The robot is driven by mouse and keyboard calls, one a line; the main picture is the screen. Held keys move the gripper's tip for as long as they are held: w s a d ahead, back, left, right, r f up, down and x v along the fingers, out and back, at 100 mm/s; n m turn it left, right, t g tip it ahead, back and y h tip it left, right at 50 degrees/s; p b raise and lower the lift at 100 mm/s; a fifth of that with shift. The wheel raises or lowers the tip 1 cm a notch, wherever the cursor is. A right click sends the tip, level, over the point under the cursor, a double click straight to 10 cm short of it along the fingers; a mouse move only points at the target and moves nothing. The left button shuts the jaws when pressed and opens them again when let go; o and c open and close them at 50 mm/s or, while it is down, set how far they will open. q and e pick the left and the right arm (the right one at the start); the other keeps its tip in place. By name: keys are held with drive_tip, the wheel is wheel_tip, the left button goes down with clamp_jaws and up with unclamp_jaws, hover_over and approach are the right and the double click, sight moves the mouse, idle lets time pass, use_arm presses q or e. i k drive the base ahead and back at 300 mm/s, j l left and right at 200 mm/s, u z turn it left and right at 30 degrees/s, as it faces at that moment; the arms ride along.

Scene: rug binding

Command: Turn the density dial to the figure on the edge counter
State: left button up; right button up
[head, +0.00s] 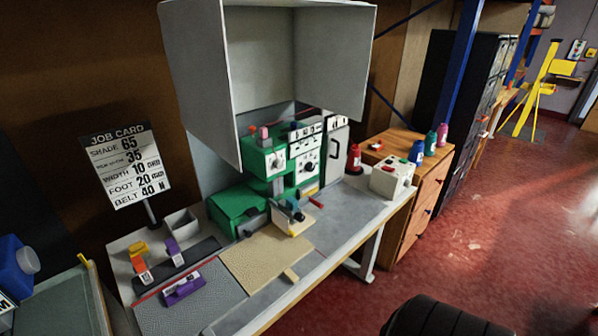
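The green binding machine (254,156) stands on the workbench under an open grey hood. A round black dial (309,167) sits on a white face on its front. A smaller dial (277,161) sits on a white plate to its left. Small dark-and-white panels (305,131) run along the machine's top. I cannot tell which dial is the density dial or which panel is the edge counter; their figures are too small to read. Neither of my grippers is in view.
A job card (126,168) on a stand lists several settings. A beige rug piece (266,257) lies on the bench (345,215). A white box (391,180) with coloured buttons and several thread cones (430,142) stand at right. Red floor (480,230) is mostly open.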

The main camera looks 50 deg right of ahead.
sight(309, 167)
drive_tip(key=z, duration=1.1)
